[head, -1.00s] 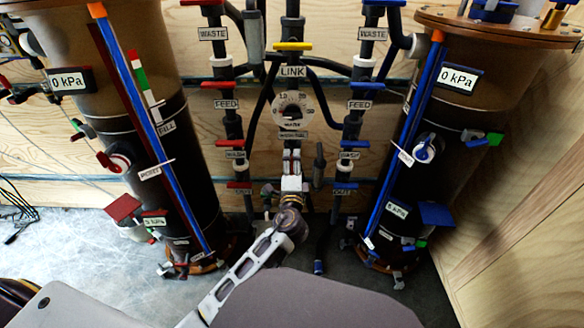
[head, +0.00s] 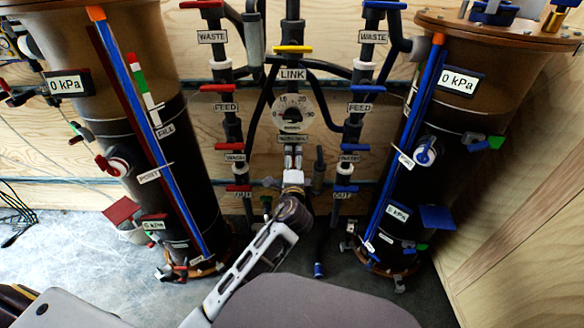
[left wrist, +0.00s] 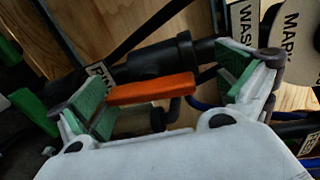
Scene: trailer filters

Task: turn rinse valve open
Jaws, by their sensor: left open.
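In the left wrist view an orange valve handle (left wrist: 152,88) lies lengthwise between the spread fingers of my left gripper (left wrist: 168,88), its left end close to the left green pad. No grip on it shows. A black pipe fitting (left wrist: 155,64) is just behind it. In the head view my left gripper (head: 293,160) is below the round gauge (head: 293,112), at the centre pipework; the orange handle cannot be made out there. My right gripper is out of view.
Two tall brown-black filter columns (head: 185,160) and (head: 400,180) stand left and right. Red-handled valves (head: 222,88) line the left pipe, blue-handled valves (head: 367,88) the right one. A yellow link handle (head: 293,49) is above the gauge. Pipes crowd the gripper closely.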

